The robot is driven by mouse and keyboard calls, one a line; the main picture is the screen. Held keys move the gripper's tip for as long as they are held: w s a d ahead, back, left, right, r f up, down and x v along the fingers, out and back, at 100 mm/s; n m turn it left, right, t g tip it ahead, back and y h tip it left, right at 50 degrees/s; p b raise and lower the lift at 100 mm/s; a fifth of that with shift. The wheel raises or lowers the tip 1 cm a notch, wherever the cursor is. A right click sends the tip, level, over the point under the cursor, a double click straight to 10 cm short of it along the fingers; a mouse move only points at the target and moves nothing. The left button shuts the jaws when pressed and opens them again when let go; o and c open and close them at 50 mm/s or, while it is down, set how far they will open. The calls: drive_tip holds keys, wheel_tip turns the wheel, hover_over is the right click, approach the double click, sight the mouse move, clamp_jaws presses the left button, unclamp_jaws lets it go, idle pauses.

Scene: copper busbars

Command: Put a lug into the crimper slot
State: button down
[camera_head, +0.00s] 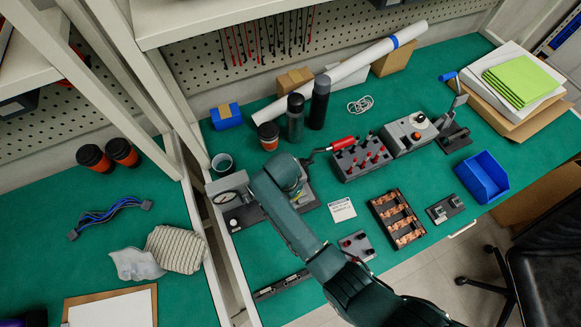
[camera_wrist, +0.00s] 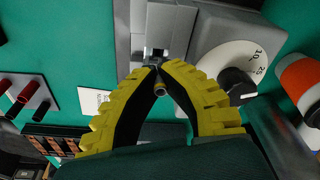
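The crimper (camera_head: 240,215) is a grey device with a white dial, partly hidden behind my arm in the head view. In the wrist view its dial (camera_wrist: 228,62) is at the right, and its metal slot area (camera_wrist: 157,52) is at the top middle. My gripper (camera_wrist: 157,72) has yellow ribbed fingers whose tips come together on a small lug (camera_wrist: 160,89). The lug's round barrel end faces the camera, just below the slot area. Whether its far end is inside the slot cannot be told. In the head view my arm hides the fingertips.
A tray of copper lugs (camera_head: 378,207) lies to the right of the crimper. A red handle (camera_head: 343,143) is behind it. A blue bin (camera_head: 503,194) is farther right.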

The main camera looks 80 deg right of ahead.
idle(0.4)
drive_tip(key=shift+f, duration=0.35)
drive_tip(key=shift+f, duration=0.1)
idle(0.9)
drive_tip(key=shift+f, duration=0.45)
drive_tip(key=shift+f, duration=0.15)
drive_tip(key=shift+f+b, duration=0.45)
idle(0.8)
drive_tip(key=c, duration=1.2)
unclamp_jaws()
drive_tip(key=shift+s+a+f, duration=0.1)
drive_tip(key=shift+f, duration=0.05)
drive_tip(key=shift+o, duration=0.2)
